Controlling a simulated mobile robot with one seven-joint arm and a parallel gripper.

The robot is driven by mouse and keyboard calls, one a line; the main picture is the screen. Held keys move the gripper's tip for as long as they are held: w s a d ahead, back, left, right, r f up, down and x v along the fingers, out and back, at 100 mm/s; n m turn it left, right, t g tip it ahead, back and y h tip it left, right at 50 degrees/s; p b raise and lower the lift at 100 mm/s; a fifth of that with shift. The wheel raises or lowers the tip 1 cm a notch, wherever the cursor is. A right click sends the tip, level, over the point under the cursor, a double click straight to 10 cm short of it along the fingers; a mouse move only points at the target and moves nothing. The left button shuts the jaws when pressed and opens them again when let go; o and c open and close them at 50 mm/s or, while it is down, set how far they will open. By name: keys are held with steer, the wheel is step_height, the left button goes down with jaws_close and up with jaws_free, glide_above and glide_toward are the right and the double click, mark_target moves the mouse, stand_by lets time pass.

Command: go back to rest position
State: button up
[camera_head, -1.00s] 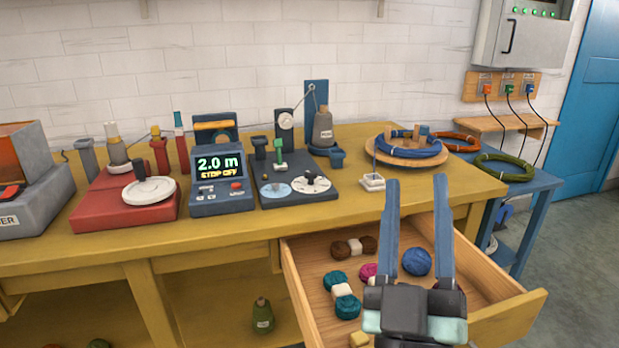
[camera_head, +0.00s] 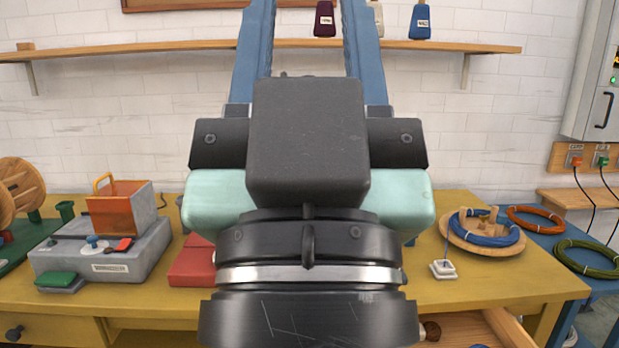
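My gripper (camera_head: 308,15) fills the middle of the head view, raised in front of the camera and pointing up. Its two blue fingers stand well apart, with wall and shelf showing between them and nothing held; their tips run past the top edge. The gripper body hides the middle of the yellow workbench (camera_head: 450,291) and most of what stands there. The open drawer (camera_head: 508,328) shows only in part at the lower right, with a bit of a brown skein (camera_head: 432,330) beside my wrist.
A wooden turntable with a blue coil (camera_head: 484,230) and a small white block (camera_head: 443,269) stand on the bench's right. A grey machine with an orange hopper (camera_head: 119,208) stands left. A wall shelf (camera_head: 150,44) carries cones. Orange and green coils (camera_head: 590,258) lie on the blue side table.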

step_height(320, 180, up, 20)
steer(key=p, duration=1.8)
steer(key=shift+r, duration=0.2)
